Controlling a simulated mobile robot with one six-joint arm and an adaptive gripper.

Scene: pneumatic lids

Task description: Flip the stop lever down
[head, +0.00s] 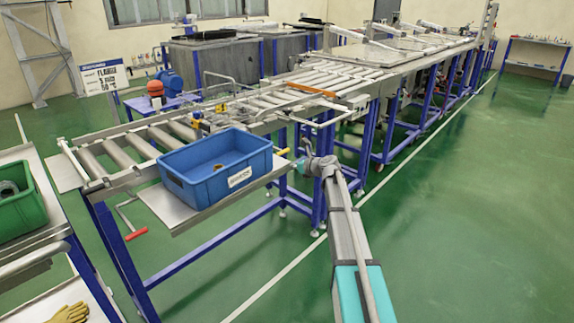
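My arm reaches up from the lower middle, and its end with my gripper (301,167) is just right of the blue bin, near the conveyor's front side. The fingers are too small and too hidden by the wrist to show open or shut. No lever is clearly marked as the stop lever. A thin bar with a yellow end (282,152) sticks out between the bin and my gripper, roughly level. A crank with a red handle (136,234) hangs under the conveyor's near end. I cannot tell if my gripper touches the yellow end.
The blue bin (203,191) stands on a metal side shelf (185,220). The roller conveyor (140,146) runs back to the right on blue legs. A green bin (25,215) is on a cart at left, with yellow gloves (70,313) below. The green floor at right is clear.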

